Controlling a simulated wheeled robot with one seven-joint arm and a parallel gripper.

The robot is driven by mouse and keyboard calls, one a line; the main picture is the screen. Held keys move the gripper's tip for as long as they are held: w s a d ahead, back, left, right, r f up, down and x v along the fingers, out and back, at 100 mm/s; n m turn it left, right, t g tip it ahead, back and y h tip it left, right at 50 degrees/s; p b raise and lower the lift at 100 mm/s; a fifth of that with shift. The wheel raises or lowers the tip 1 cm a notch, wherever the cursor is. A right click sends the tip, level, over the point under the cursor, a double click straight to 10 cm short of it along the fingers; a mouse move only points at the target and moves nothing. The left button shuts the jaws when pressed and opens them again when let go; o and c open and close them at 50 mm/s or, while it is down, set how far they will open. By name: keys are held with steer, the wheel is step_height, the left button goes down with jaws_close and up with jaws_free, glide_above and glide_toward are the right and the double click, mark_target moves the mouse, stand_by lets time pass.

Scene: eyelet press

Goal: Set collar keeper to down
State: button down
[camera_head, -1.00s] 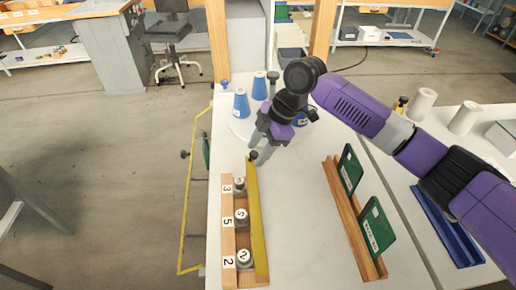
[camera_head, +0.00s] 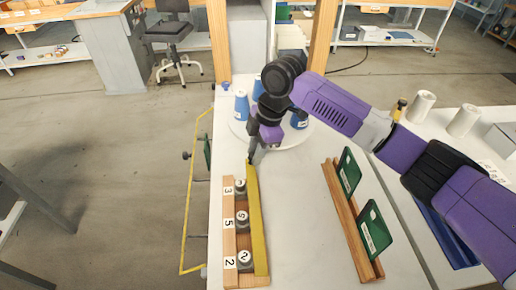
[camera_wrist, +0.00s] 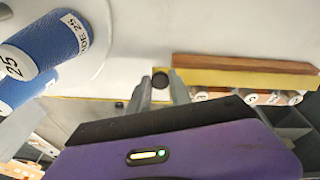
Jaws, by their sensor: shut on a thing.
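The collar keeper looks to be the long yellow bar (camera_head: 258,220) along the right side of a wooden rack (camera_head: 229,262). It also shows in the wrist view (camera_wrist: 240,79), with a dark round knob (camera_wrist: 160,79) off its end. My gripper (camera_head: 252,161) is at the bar's far end, its fingers shut on the knob. In the wrist view the fingers (camera_wrist: 160,88) flank the knob. Several grey numbered collars (camera_head: 242,219) sit in the rack beside the bar. I cannot tell from the angle whether the bar is up or down.
Blue cones (camera_head: 241,105) stand on a round white plate (camera_head: 236,128) behind my gripper. A wooden rail (camera_head: 345,220) with green cards (camera_head: 374,229) stands to the right. A yellow frame (camera_head: 189,215) runs beside the table's left edge. The white tabletop between rack and rail is clear.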

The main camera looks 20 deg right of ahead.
steer(key=shift+w+a+r+g+h+p, duration=0.15)
steer(key=shift+a+h+p, duration=0.15)
steer(key=shift+h+p, duration=0.15)
steer(key=shift+a+r+g+h+p, duration=0.15)
steer(key=shift+a+h+p, duration=0.2)
steer(key=shift+h, duration=0.2)
steer(key=shift+w+a+f+g+h+p, duration=0.15)
steer(key=shift+f+h+p, duration=0.1)
steer(key=shift+h, duration=0.25)
steer(key=shift+s+a+f+g+h+p, duration=0.15)
steer(key=shift+h+p, duration=0.1)
steer(key=shift+h, duration=0.25)
steer(key=shift+w, duration=0.15)
steer(key=c, duration=1.2)
jaws_free()
steer(key=shift+a+r+b, duration=0.15)
steer(key=shift+a+r, duration=0.05)
steer(key=shift+r, duration=1.1)
steer(key=shift+a+r+b, duration=0.15)
steer(key=shift+r+b, duration=0.05)
steer(key=shift+r, duration=1.05)
steer(key=shift+a+r+b, duration=0.15)
steer(key=shift+a+r, duration=0.05)
steer(key=shift+r, duration=1.1)
